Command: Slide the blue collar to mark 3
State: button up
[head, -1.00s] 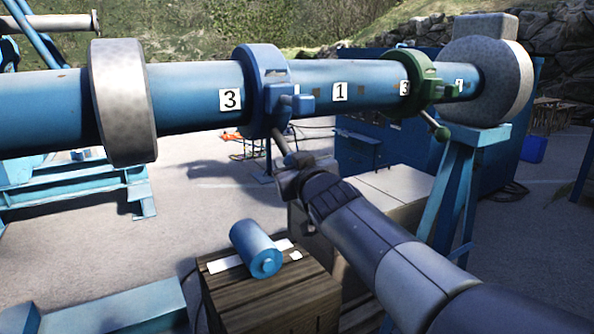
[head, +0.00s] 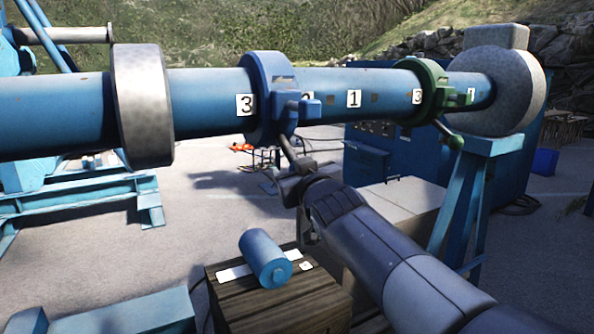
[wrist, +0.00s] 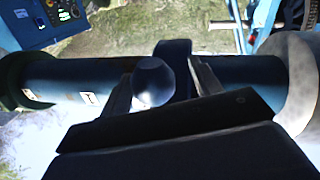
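The blue collar (head: 268,98) sits around the long blue pipe (head: 210,100). A white plate with a 3 (head: 245,104) is just left of the collar, close to its edge. A partly hidden plate shows on its right side, then a plate with a 1 (head: 354,98). My gripper (head: 291,182) is below the collar at its handle. In the wrist view my gripper's fingers (wrist: 160,80) stand apart on either side of the handle's round knob (wrist: 153,84). The knob is against or near the left finger, with a gap to the right finger.
A green collar (head: 430,92) with its own handle sits farther right, beside another 3 plate (head: 417,97). Grey flanges (head: 143,105) (head: 497,88) bound the pipe. A wooden crate (head: 285,303) with a blue cylinder (head: 265,258) stands below.

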jog(key=p+v, duration=0.1)
jog(key=v, duration=0.9)
jog(key=shift+s+d, duration=0.2)
jog(key=shift+s, duration=0.15)
jog(key=b+x, duration=0.1)
jog(key=x, duration=1)
jog(key=shift+d, duration=0.25)
